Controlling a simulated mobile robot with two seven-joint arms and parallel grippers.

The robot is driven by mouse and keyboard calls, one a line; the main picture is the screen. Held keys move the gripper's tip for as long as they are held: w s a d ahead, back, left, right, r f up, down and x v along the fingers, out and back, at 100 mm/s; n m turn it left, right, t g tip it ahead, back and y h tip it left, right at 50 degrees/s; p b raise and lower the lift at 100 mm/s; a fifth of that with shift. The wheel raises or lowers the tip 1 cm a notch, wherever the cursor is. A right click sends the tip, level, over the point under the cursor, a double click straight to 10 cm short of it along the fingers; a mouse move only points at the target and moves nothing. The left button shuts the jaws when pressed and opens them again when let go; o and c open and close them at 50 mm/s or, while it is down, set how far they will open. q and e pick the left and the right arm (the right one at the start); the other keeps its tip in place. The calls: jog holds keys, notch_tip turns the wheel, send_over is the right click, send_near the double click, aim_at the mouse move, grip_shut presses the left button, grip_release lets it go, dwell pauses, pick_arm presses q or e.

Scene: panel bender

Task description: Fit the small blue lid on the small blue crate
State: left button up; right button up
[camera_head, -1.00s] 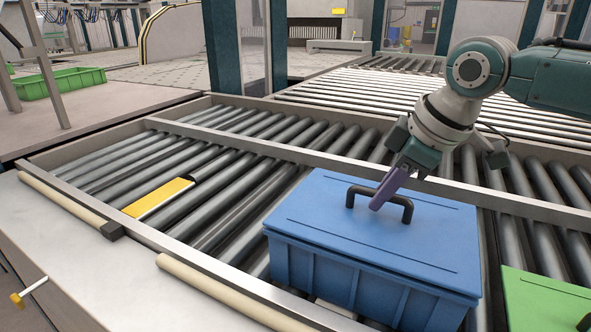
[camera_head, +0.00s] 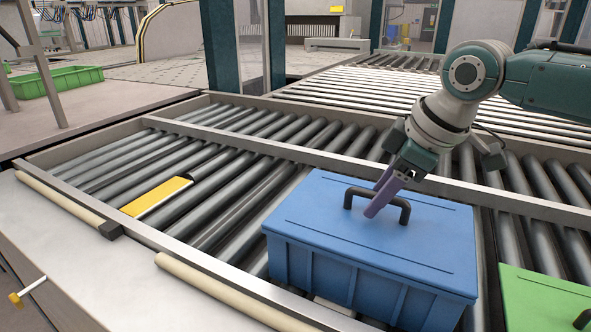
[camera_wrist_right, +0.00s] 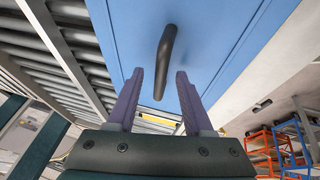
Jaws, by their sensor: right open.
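The small blue lid (camera_head: 330,211) lies on the small blue crate (camera_head: 345,281), and its edges look level with the rim from here. The lid has a black arched handle (camera_head: 404,211). My right gripper (camera_head: 378,198) is just over the lid at the handle, with its purple fingers apart. In the right wrist view, the open gripper (camera_wrist_right: 160,82) has the black handle (camera_wrist_right: 166,58) lying between and ahead of its fingertips, with a gap on each side. The lid's blue surface (camera_wrist_right: 215,30) fills the top. My left gripper is not in view.
The crate stands on a roller conveyor (camera_head: 230,205) with metal side rails. A green lidded crate (camera_head: 545,300) is close by at the right. A yellow-topped item (camera_head: 157,197) lies on the rollers at the left. A green bin (camera_head: 62,80) stands far left.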

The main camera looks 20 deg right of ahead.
jog(key=v, duration=1)
jog(key=s+a+f+y, duration=0.1)
jog(key=s+a+f, duration=1)
jog(key=a, duration=0.2)
jog(key=s+d+f+m+g+h, duration=0.1)
jog(key=s+m+h, duration=0.1)
jog(key=s+m, duration=0.65)
jog(key=s+r+n+p, duration=0.2)
jog(key=s+r+p, duration=0.1)
jog(key=r+p, duration=3)
jog(key=shift+d, duration=0.45)
jog(key=shift+f, duration=0.15)
